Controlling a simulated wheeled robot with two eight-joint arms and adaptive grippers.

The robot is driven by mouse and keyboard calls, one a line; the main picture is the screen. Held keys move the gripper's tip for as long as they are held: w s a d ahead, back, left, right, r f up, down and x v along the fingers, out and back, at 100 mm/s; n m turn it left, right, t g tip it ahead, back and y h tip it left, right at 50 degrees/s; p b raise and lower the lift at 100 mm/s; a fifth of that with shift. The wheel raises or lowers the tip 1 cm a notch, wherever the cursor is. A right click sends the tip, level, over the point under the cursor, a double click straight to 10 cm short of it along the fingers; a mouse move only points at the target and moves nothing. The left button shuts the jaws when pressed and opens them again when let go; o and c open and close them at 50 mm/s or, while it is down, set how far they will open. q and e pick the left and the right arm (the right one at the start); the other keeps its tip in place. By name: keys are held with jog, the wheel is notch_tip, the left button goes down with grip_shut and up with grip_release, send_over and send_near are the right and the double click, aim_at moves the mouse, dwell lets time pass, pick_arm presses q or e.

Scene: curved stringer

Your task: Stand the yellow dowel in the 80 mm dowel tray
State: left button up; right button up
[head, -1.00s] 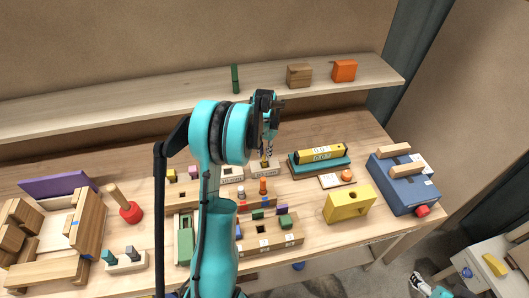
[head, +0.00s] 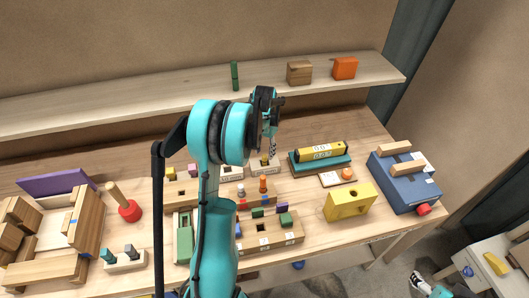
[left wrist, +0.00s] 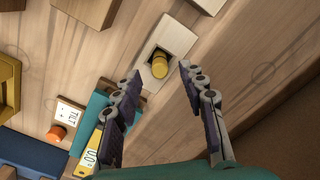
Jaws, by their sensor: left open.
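The yellow dowel (left wrist: 160,70) stands in the dark square opening of a small pale tray (left wrist: 175,38) in the left wrist view. It looks roughly upright, though a slight lean cannot be ruled out. In the head view the dowel (head: 265,158) and tray (head: 264,170) show just below my left gripper (head: 272,146). My left gripper (left wrist: 160,72) is open, its fingers apart on either side of the dowel in the wrist picture, with nothing held.
Another pale tray (head: 232,174) stands just left. A teal block with a yellow level (head: 320,152) lies to the right, near a card with an orange knob (head: 347,174). A yellow block (head: 349,202) and blue box (head: 405,185) are farther right. A shelf (head: 190,95) runs behind.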

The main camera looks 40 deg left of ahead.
pick_arm(q)
notch_tip(320, 180, up, 11)
dwell(0.3)
jog(key=shift+f, duration=0.15)
dwell(0.4)
